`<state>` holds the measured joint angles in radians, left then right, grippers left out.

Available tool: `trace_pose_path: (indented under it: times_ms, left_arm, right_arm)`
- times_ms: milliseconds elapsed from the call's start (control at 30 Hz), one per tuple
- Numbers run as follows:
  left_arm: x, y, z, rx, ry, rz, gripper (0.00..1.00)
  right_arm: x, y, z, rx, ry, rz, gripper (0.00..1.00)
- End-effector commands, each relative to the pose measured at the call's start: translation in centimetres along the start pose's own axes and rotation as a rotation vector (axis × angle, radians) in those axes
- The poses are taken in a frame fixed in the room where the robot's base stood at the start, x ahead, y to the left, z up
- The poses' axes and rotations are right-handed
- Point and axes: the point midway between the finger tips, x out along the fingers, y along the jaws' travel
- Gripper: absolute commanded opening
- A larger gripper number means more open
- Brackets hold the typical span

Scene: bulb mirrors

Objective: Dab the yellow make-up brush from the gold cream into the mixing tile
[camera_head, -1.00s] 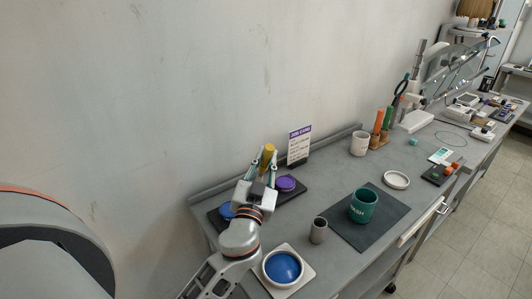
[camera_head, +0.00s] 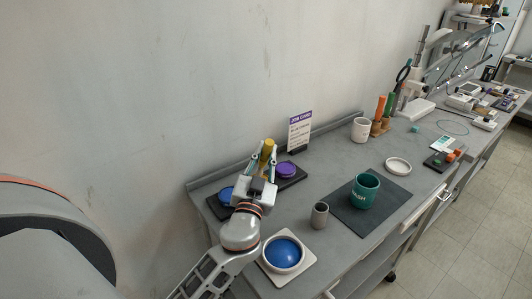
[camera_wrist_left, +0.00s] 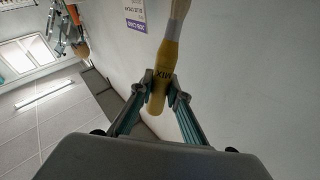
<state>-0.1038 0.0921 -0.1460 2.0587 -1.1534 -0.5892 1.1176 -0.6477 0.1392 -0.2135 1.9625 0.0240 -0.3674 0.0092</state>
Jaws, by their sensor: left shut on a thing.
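The yellow make-up brush (camera_head: 267,150) is in my left gripper (camera_head: 262,162), over the black cream tray (camera_head: 217,207) at the back of the bench. In the left wrist view, the gripper (camera_wrist_left: 160,92) is shut around the brush's yellow handle (camera_wrist_left: 164,62), which is marked MIX. A blue cream (camera_head: 226,195) and a purple cream (camera_head: 286,169) sit on the tray. No gold cream shows; my gripper covers the tray between them. A white square plate (camera_head: 305,267) with a round blue-filled dish is at the front; I cannot tell whether it is the mixing tile. My right gripper is out of view.
A job card (camera_head: 299,133) stands behind the tray. A grey cup (camera_head: 319,215) and a green WASH cup (camera_head: 364,190) on a dark mat (camera_head: 345,218) stand to the right. A white saucer (camera_head: 398,166) and white mug (camera_head: 360,129) are farther back. The wall borders the bench.

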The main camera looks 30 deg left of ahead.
Motion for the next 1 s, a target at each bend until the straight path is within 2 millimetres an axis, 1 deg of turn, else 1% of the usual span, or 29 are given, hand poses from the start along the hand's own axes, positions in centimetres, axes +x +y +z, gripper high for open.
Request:
trace_pose_path:
  times_ms: [567,1000]
  left_arm:
    - [-0.06,0.07,0.23,-0.001,0.001,0.000,0.01]
    - [-0.13,0.15,0.55,-0.002,0.001,-0.001,0.01]
  right_arm:
    - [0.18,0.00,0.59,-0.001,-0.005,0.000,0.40]
    - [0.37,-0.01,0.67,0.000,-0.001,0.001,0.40]
